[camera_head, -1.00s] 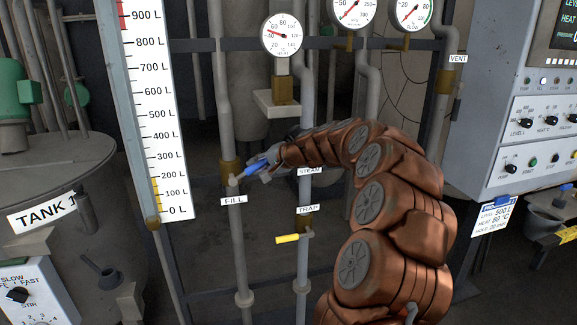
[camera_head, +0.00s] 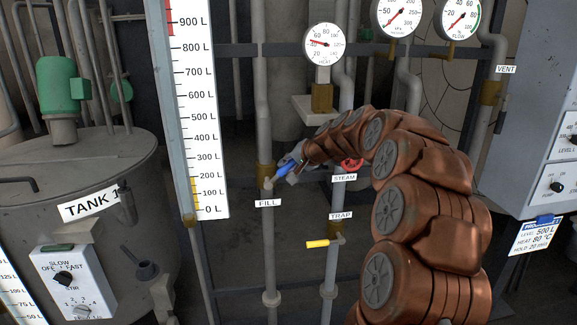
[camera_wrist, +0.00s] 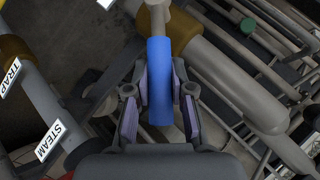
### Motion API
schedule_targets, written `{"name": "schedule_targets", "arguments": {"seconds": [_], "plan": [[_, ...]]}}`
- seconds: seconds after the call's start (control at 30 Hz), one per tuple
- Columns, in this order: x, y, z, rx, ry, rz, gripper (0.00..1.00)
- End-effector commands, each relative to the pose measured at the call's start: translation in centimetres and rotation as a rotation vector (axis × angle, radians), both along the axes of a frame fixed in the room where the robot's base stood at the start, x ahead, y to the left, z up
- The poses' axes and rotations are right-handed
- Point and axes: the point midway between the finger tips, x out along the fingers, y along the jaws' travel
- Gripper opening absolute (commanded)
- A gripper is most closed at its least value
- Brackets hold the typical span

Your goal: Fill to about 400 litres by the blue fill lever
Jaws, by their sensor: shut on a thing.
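The blue fill lever (camera_head: 276,171) sits on the pipe valve just above the FILL label (camera_head: 267,203). It also shows in the wrist view (camera_wrist: 159,65), running between my two fingers. My gripper (camera_head: 292,164) is shut on the blue handle; its fingers lie on both sides of it in the wrist view (camera_wrist: 160,92). The level gauge (camera_head: 201,100) stands left of the fill pipe. Its yellow column (camera_head: 194,194) reaches a little below the 200 L mark.
A yellow TRAP lever (camera_head: 318,244) and a red STEAM handwheel (camera_head: 352,165) are right of the fill pipe. Dial gauges (camera_head: 326,44) hang above. Tank 1 (camera_head: 60,180) stands at left. A control panel (camera_head: 545,150) is at right.

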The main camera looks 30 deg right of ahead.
Motion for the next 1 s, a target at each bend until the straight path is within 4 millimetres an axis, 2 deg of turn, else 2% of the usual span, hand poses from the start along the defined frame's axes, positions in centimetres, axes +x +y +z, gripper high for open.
{"name": "schedule_targets", "arguments": {"seconds": [0.03, 0.27, 0.67, 0.87, 1.0], "plan": [[0.1, 0.0, 0.2, 0.001, -0.005, -0.002, 0.24], [0.0, -0.1, 0.1, 0.000, -0.002, -0.002, 0.48], [-0.4, -0.2, 0.3, 0.000, 0.000, -0.001, 0.49], [-2.2, -0.5, 1.8, 0.000, -0.003, -0.001, 0.49], [-4.2, -0.9, 3.3, 0.000, -0.003, -0.003, 0.49]]}}
